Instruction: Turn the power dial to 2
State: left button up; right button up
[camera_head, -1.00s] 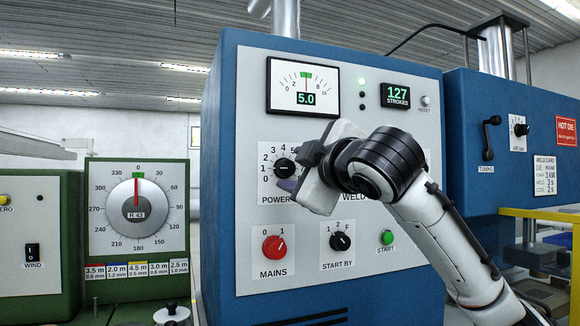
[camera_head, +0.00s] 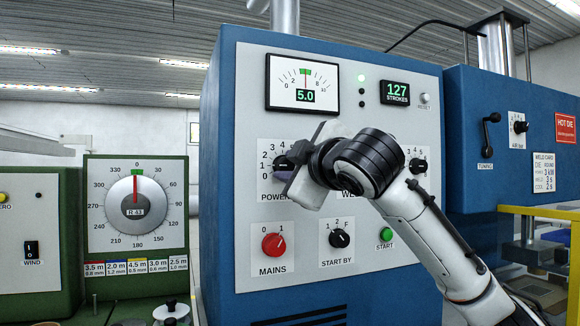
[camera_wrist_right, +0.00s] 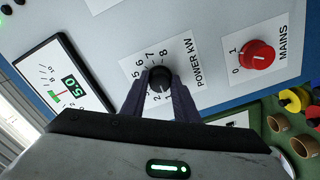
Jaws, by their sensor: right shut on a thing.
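The power dial (camera_wrist_right: 160,79) is a black round knob on a white plate marked "POWER KW" with a ring of numbers. My right gripper (camera_wrist_right: 160,92) is shut on it, with one dark finger on each side of the knob. In the wrist view the finger and palm hide part of the scale, and I cannot surely tell which number the knob points to. In the head view the gripper (camera_head: 288,164) covers most of the dial, leaving the left numbers of its plate (camera_head: 266,160) in sight. My left gripper is not in view.
Below the dial are the red mains knob (camera_head: 273,244), the black start-by knob (camera_head: 339,238) and the green start button (camera_head: 386,234). A meter (camera_head: 303,84) above reads 5.0. A second knob (camera_head: 418,166) stands right of my gripper. A green dial machine (camera_head: 137,205) stands at left.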

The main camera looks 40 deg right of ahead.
jog(key=shift+m, duration=2.8)
jog(key=o, duration=1.1)
jog(key=shift+c, duration=0.2)
jog(key=b+v, duration=0.1)
jog(key=v, duration=0.9)
jog(key=shift+s, duration=0.2)
